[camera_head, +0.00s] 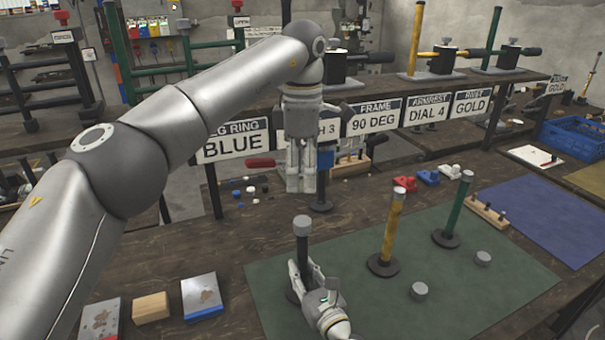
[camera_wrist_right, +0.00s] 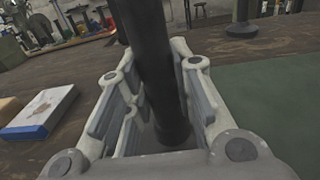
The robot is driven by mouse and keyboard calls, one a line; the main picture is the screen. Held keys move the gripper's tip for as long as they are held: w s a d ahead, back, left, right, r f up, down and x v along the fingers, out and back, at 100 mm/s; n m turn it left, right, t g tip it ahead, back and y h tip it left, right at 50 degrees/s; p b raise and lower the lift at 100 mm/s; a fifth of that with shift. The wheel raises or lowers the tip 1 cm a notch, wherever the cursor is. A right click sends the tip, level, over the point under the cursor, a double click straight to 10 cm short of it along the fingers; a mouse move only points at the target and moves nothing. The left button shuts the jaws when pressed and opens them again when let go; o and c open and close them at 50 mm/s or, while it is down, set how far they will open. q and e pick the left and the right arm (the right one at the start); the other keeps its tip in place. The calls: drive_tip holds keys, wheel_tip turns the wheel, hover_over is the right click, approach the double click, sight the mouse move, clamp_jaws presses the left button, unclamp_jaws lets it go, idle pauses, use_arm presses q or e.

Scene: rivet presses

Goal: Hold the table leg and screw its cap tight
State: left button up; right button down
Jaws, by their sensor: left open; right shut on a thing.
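A black table leg (camera_head: 303,252) stands upright at the green mat's left edge, with a grey cap (camera_head: 302,224) on its top. My right gripper (camera_head: 305,282) is shut on its lower part. In the right wrist view the black leg (camera_wrist_right: 150,70) passes between the fingers; its cap is out of that picture. My left gripper (camera_head: 302,186) is open and points down, higher in the picture than the cap and apart from it. I cannot tell how tight the cap is.
A yellow leg (camera_head: 394,226) and a green leg (camera_head: 455,207) stand on the green mat (camera_head: 455,290). Loose grey caps (camera_head: 419,291) (camera_head: 483,258) lie there. A dark post (camera_head: 325,180) stands beside my left gripper. Sanding-type blocks (camera_head: 201,296) lie at front left. A blue crate (camera_head: 575,138) is at right.

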drive_tip(key=c, duration=1.2)
unclamp_jaws()
drive_tip(key=shift+o, duration=0.2)
drive_tip(key=shift+s, duration=0.1)
drive_tip(key=v, duration=1.2)
drive_tip(key=shift+r, duration=0.1)
